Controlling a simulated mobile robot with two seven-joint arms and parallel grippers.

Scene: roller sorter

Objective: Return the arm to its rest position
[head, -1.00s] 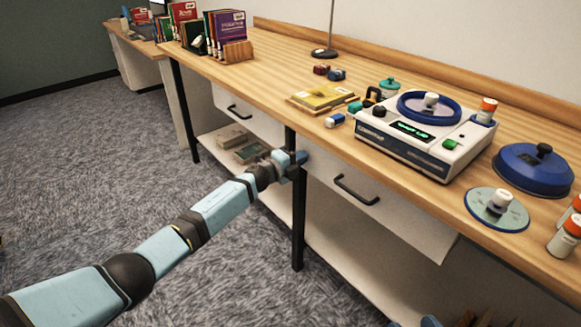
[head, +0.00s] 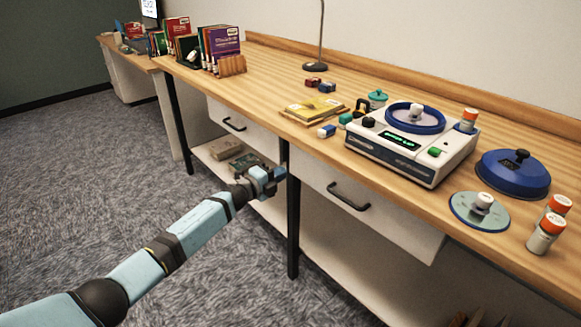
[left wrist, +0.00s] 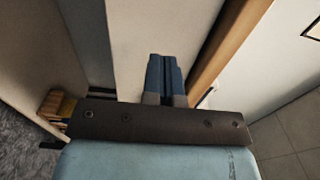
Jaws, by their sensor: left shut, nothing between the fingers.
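My left arm reaches in from the lower left of the head view. Its left gripper (head: 268,178) is in front of the workbench (head: 262,85), below the tabletop edge and near a dark table leg. In the left wrist view the two blue fingers of the left gripper (left wrist: 164,72) lie side by side, shut with nothing between them. My right gripper is not in the head view.
A drawer with a dark handle (head: 348,196) is right of the gripper, another handle (head: 233,124) left. A lower shelf holds boxes (head: 222,148). The roller sorter machine (head: 412,140) stands on the tabletop. Carpet floor (head: 90,200) on the left is open.

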